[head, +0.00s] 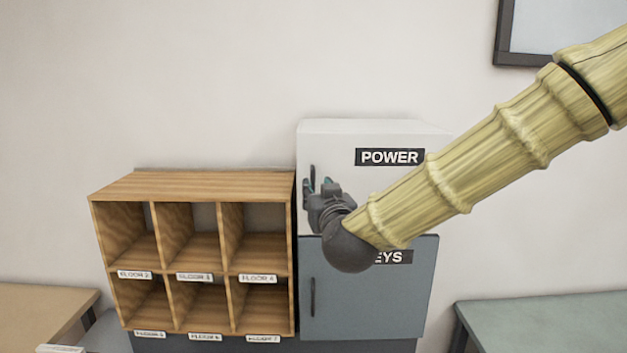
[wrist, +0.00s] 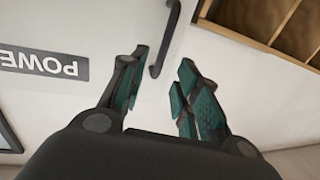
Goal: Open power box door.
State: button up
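The white power box (head: 336,137) stands on top of the grey-blue keys box, with a black "POWER" label on its door. Its dark upright handle (head: 312,178) is at the door's left side and also shows in the wrist view (wrist: 158,66). My gripper (head: 320,187) is in front of the door, close to the handle. In the wrist view my gripper (wrist: 158,85) has its teal-padded fingers apart, with nothing held between them. The handle's lower end lies near the left finger's tip; I cannot tell whether they touch. The door looks shut; my arm hides part of it.
The keys box (head: 365,310) below has its own dark handle at its left. A wooden pigeonhole shelf (head: 195,185) stands close against the boxes on the left. Tables stand at the lower left (head: 40,305) and lower right (head: 550,310). A framed panel hangs at the upper right.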

aim_at(313, 183)
jog(key=shift+w+a+p, duration=0.25)
jog(key=shift+w+p, duration=0.25)
jog(key=shift+w, duration=0.75)
jog(key=shift+w+a+p, duration=0.25)
jog(key=shift+w+p, duration=0.2)
jog(key=shift+w, duration=0.8)
grip_shut()
